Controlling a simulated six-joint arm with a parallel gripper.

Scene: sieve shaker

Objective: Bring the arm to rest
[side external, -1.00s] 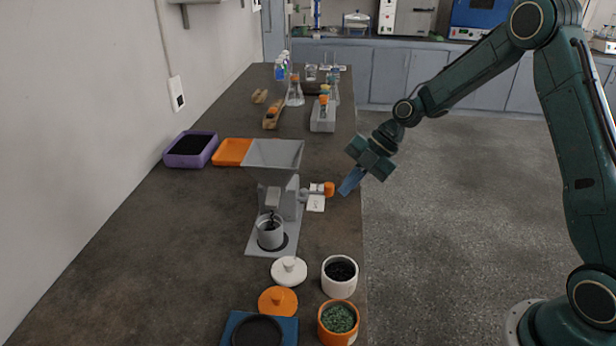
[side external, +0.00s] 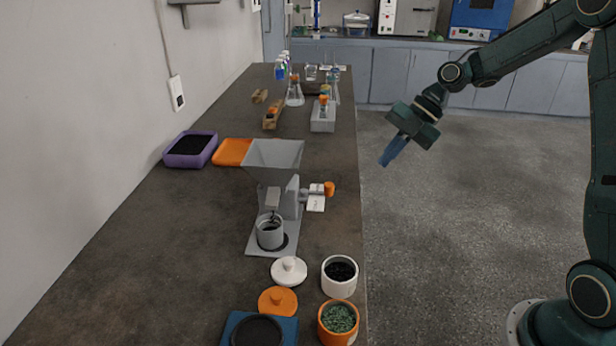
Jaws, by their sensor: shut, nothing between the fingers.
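My gripper (side external: 385,163) is dark green with blue fingers. It is shut and empty. It hangs in the air to the right of the bench edge, over the open floor, and points down to the left. It touches nothing. The grey hopper device (side external: 274,154) stands on the bench to its left, with an orange knob (side external: 329,188) on its right side. A grey cup (side external: 270,233) stands on the device's base, under the hopper.
The dark bench (side external: 150,250) holds a purple tray (side external: 190,162), an orange tray (side external: 231,152), a white jar (side external: 339,277), an orange jar (side external: 338,323), a white lid (side external: 289,271) and an orange lid (side external: 278,301). Glassware stands at the back. The floor (side external: 450,220) right of the bench is clear.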

